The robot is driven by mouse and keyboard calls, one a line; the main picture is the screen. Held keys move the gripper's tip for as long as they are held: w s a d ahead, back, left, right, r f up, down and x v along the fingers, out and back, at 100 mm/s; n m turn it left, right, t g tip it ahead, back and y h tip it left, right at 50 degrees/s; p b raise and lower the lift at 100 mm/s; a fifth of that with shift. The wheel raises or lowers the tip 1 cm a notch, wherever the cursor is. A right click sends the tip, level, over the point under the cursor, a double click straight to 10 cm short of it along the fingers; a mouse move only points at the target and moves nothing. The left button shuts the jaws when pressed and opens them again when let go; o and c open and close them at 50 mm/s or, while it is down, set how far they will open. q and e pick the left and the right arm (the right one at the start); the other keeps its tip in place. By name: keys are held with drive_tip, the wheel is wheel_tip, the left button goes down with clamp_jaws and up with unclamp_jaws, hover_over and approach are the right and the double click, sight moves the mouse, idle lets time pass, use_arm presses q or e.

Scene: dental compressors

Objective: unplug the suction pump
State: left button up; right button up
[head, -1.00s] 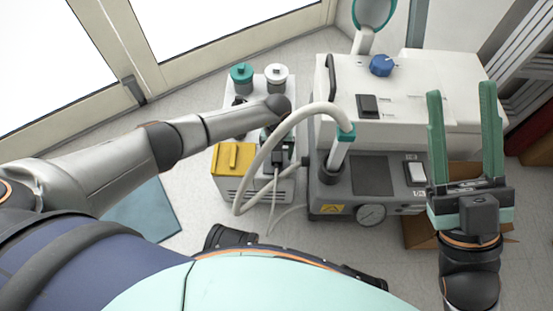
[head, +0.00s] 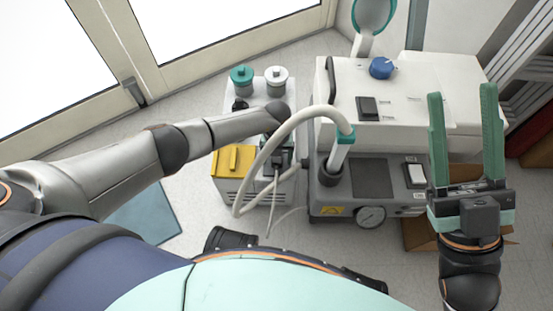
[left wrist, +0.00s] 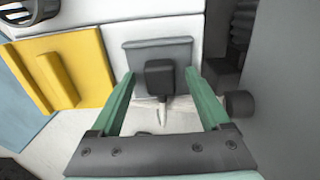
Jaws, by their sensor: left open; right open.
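A black plug (left wrist: 160,76) sits in a grey socket panel (left wrist: 178,52) on the front of a white unit, its cord (left wrist: 161,114) hanging below. In the head view the plug (head: 276,158) shows beneath my left wrist, beside the yellow block. My left gripper (left wrist: 159,73) is open, one green finger on each side of the plug, with visible gaps. In the head view my left arm hides most of that gripper. My right gripper (head: 461,92) is open and empty at the right. I cannot tell which machine is the suction pump.
A pale hose (head: 262,150) loops from a grey machine with a gauge (head: 370,215) close by my left gripper. A yellow block (head: 233,160) is left of the plug. Green-lidded (head: 241,77) and white-lidded (head: 276,80) jars stand behind. A cardboard box (head: 418,233) lies below my right gripper.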

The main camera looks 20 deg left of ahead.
idle(0.6)
use_arm(q)
clamp_jaws()
idle(0.4)
drive_tip(key=shift+r, duration=0.2)
idle(0.3)
drive_tip(key=shift+r+p, duration=2.85)
drive_tip(key=shift+p, duration=0.15)
